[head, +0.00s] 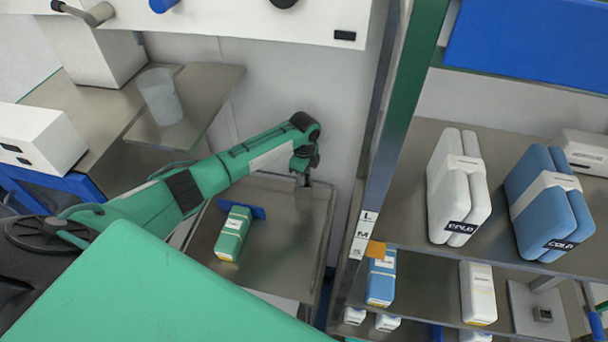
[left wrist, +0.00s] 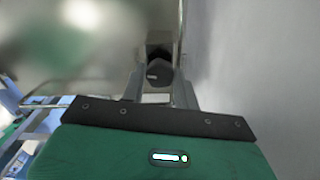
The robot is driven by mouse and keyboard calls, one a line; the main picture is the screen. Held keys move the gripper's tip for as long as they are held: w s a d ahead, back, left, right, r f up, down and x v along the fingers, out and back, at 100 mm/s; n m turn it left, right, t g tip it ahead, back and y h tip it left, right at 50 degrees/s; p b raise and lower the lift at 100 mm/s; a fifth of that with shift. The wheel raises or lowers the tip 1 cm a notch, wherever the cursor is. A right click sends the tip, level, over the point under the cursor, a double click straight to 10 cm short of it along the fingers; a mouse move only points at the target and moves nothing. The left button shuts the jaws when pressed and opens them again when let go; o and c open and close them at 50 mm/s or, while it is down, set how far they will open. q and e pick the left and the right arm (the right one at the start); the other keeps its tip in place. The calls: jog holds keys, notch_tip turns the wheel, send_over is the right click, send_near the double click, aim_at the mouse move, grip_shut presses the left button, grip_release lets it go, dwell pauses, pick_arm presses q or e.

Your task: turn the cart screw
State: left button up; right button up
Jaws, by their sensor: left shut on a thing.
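My left gripper (head: 303,186) points down at the far edge of the steel cart (head: 283,262), near its back right part. In the left wrist view the two fingers (left wrist: 159,92) are closed in on a dark knob (left wrist: 158,70), which I take to be the cart screw. The knob sits between the fingertips, with its lower part hidden behind the finger bases. In the head view the screw is hidden by the gripper and wrist. My right gripper is not in view.
A green and white pack (head: 233,234) and a blue item (head: 242,209) lie on the cart top. A shelf rack with an upright post (head: 385,130) stands close on the right, holding a white pack (head: 457,190) and a blue pack (head: 550,205). A wall is right behind the cart.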

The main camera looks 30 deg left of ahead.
pick_arm(q)
jog(key=shift+m, duration=0.7)
jog(key=o, duration=1)
jog(key=shift+d, duration=0.1)
jog(key=shift+w+r+b, duration=0.1)
jog(key=shift+r+b, duration=0.3)
jog(key=shift+r, duration=0.1)
notch_tip(320, 180, up, 11)
jog(key=b, duration=0.3)
